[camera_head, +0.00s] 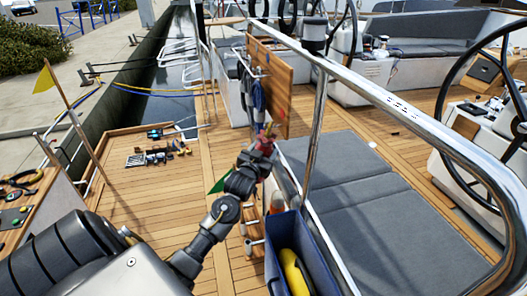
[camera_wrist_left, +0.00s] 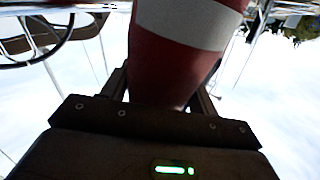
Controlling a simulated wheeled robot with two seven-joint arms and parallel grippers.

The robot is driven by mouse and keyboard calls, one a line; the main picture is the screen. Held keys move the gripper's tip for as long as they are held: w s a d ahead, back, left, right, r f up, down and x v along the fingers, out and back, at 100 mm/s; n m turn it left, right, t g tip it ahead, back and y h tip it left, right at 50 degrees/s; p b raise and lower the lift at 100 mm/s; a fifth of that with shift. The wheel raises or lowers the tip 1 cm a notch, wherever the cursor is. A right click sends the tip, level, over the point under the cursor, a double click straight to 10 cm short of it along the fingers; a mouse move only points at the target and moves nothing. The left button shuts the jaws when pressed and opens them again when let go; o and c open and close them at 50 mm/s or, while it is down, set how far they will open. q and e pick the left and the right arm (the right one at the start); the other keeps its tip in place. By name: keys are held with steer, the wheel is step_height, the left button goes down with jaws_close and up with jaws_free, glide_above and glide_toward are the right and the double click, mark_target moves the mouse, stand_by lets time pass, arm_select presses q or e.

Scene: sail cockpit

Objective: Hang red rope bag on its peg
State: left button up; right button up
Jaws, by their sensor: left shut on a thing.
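My left gripper (camera_head: 262,146) is shut on the red rope bag (camera_head: 266,136), which shows small and partly hidden in the head view. In the left wrist view the bag (camera_wrist_left: 168,60) is a dark red body with a wide white band, between the two fingers (camera_wrist_left: 160,92). The wooden peg board (camera_head: 277,80) stands upright just beyond the gripper. Blue items (camera_head: 257,97) hang on its left face. The bag's own peg cannot be made out. My right gripper is not in view.
A polished steel rail (camera_head: 317,130) stands right of the gripper. A blue bin (camera_head: 312,262) with a yellow item (camera_head: 293,270) is below. Grey cushions (camera_head: 350,190) lie to the right. Several small tools (camera_head: 155,155) lie on the left deck, which has free room. A yellow flag (camera_head: 44,80) stands far left.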

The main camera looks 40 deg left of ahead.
arm_select(q)
steer(key=o, duration=1.3)
